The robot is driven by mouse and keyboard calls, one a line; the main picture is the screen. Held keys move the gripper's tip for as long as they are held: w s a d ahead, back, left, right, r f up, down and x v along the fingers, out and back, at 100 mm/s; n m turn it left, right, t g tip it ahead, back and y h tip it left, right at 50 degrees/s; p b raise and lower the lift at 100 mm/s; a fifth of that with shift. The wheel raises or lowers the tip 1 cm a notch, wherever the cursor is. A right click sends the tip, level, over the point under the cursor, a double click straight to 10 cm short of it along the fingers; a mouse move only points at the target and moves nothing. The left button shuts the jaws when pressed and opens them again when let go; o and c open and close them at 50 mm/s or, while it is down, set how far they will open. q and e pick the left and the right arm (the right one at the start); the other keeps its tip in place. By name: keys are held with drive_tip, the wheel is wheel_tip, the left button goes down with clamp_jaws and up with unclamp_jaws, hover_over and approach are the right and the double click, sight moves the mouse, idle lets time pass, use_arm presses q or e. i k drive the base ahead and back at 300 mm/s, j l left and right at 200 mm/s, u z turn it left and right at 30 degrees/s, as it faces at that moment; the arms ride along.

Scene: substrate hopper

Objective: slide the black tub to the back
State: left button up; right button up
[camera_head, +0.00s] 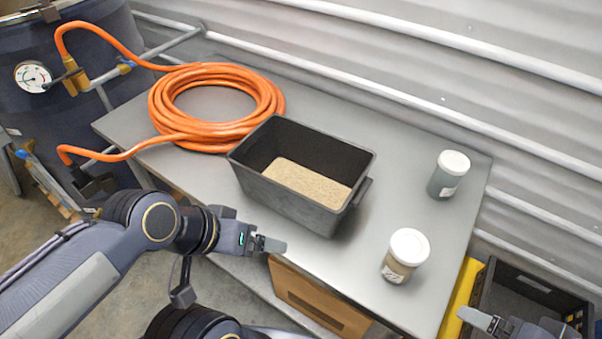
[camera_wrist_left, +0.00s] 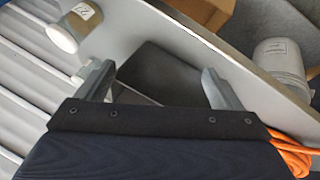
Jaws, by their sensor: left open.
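The black tub (camera_head: 285,200) stands upright on the grey table (camera_head: 430,295), holding a layer of tan grainy substrate (camera_head: 308,184). A handle juts from its right end. My left gripper (camera_head: 268,243) is in front of the tub, by the table's front edge, and looks apart from it in the head view. In the left wrist view its fingers (camera_wrist_left: 157,72) are spread, with a dark grey shape between and beyond them; I cannot tell whether that is the tub. My right gripper (camera_head: 484,322) shows only partly at the lower right; its jaws are unclear.
A coiled orange hose (camera_head: 160,105) lies left of and behind the tub. Two white-lidded jars (camera_head: 447,177) (camera_head: 405,255) stand to its right. A corrugated wall (camera_head: 420,65) with rails is behind the table. A dark crate (camera_head: 530,290) stands at the lower right.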

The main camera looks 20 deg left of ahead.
sight(309, 175)
drive_tip(key=j+z, duration=0.5)
drive_tip(key=k+j+z, duration=0.1)
drive_tip(key=j+z, duration=0.35)
drive_tip(key=k+j+z, duration=0.15)
drive_tip(key=j+z, duration=0.35)
